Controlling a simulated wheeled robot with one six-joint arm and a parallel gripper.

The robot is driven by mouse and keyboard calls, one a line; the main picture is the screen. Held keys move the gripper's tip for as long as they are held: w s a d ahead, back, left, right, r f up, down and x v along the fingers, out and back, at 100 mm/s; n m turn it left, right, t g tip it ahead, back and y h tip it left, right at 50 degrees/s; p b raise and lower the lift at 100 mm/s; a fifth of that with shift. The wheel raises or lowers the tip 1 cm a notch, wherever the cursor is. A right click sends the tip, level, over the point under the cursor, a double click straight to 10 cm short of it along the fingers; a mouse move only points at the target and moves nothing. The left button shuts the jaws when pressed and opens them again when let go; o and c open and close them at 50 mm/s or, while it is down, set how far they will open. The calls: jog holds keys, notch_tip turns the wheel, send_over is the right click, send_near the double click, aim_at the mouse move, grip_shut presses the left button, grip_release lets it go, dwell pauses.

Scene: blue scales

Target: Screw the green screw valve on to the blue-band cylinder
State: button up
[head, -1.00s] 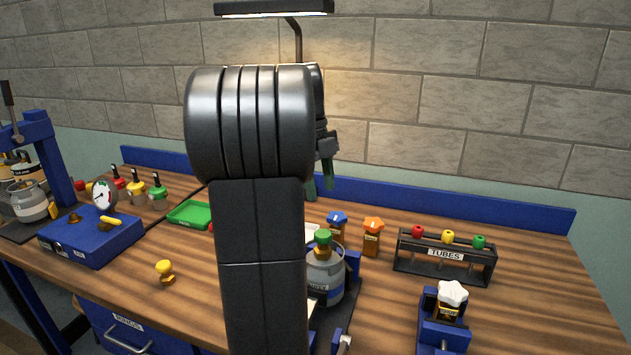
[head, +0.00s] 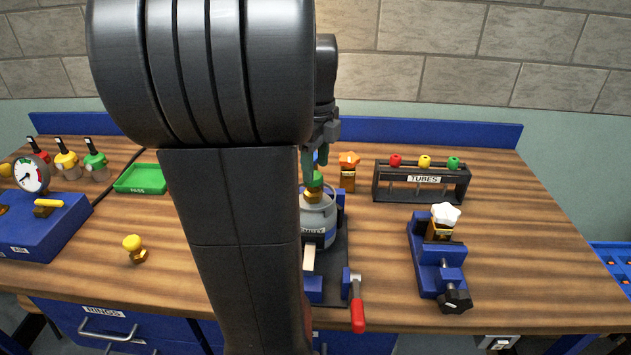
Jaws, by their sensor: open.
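The grey cylinder (head: 318,222) stands upright in a blue clamp on the bench, right of my arm. The green screw valve (head: 315,183), with a green cap and a brass body, sits upright at the cylinder's top. I cannot tell whether its thread is engaged. My gripper (head: 314,170) points down, open, with its fingertips at or just above the green cap. I cannot tell whether they touch it.
A yellow valve (head: 134,249) lies left of my arm. A red-handled lever (head: 357,305) sticks out in front of the clamp.

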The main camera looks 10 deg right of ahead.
aim_at(316, 176)
notch_tip(316, 176, down, 6)
jog(key=shift+r, duration=0.1)
jog(key=shift+c, duration=0.2)
jog(key=c, duration=0.8)
jog(key=m+p, duration=0.1)
jog(key=m, duration=0.2)
jog(key=shift+r, duration=0.1)
jog(key=m, duration=0.4)
jog(key=shift+p, duration=0.4)
jog(key=o, duration=1.1)
jog(key=shift+o, duration=0.2)
